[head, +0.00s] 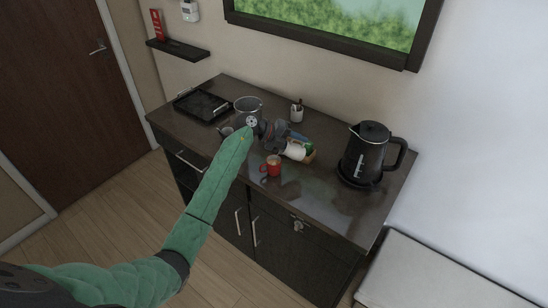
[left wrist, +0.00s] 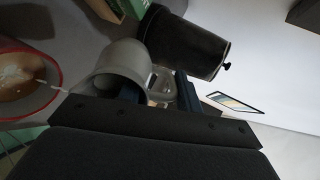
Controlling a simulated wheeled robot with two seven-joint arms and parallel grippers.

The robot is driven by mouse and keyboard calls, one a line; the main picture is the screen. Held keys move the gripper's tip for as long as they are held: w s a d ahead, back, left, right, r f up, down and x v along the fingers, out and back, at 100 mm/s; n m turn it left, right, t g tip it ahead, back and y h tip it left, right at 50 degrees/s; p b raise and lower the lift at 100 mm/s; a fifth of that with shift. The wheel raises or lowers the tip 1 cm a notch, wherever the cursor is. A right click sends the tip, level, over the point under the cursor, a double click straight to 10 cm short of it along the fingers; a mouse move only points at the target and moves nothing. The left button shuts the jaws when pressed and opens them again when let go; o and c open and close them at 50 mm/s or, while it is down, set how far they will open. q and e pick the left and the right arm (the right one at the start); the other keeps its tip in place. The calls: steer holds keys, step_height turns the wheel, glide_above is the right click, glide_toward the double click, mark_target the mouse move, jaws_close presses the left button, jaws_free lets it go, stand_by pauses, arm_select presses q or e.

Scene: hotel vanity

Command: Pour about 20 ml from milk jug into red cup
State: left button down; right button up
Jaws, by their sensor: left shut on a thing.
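The milk jug (head: 295,151) is white and tilted over in the head view, just above and right of the red cup. In the left wrist view the pale jug (left wrist: 118,64) lies on its side with its mouth toward the cup. My left gripper (head: 279,139) is shut on the jug, at its handle side; its fingers (left wrist: 160,95) show dark blue in the wrist view. The red cup (head: 271,168) stands upright on the counter. In the wrist view the cup (left wrist: 60,72) holds brown liquid, and a thin white streak runs from the jug's lip into it. My right gripper is out of view.
A black kettle (head: 370,152) stands right on the dark counter (head: 316,198). A black tray (head: 184,107), a clear bucket (head: 248,101) and a white holder (head: 296,113) stand behind. A caddy (head: 312,156) sits close beside the jug. The front right counter is clear.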

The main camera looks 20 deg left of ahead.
mark_target(301, 147)
arm_select(q)
steer(key=shift+y+p, duration=0.35)
steer(key=shift+y, duration=0.05)
steer(key=shift+w+d+r+g+y+p, duration=0.2)
steer(key=shift+g+y+p, duration=0.25)
steer(key=shift+p, duration=0.45)
steer(key=shift+d+f+y+b, duration=0.2)
steer(key=shift+f+y+b, duration=0.15)
steer(key=shift+y+b, duration=0.1)
steer(key=shift+d+f+g+y, duration=0.25)
steer(key=shift+f+y, duration=0.05)
steer(key=shift+y, duration=0.2)
steer(key=shift+d+f, duration=0.1)
steer(key=shift+f, duration=0.1)
steer(key=shift+w+d+f+g+y, duration=0.2)
steer(key=shift+d+f+y, duration=0.15)
steer(key=shift+f+y, duration=0.25)
steer(key=shift+w+d+f+g+y, duration=0.1)
steer(key=shift+d+f+g+y, duration=0.15)
steer(key=shift+f+y, duration=0.35)
steer(key=shift+d+f, duration=0.1)
steer(key=shift+f, duration=0.15)
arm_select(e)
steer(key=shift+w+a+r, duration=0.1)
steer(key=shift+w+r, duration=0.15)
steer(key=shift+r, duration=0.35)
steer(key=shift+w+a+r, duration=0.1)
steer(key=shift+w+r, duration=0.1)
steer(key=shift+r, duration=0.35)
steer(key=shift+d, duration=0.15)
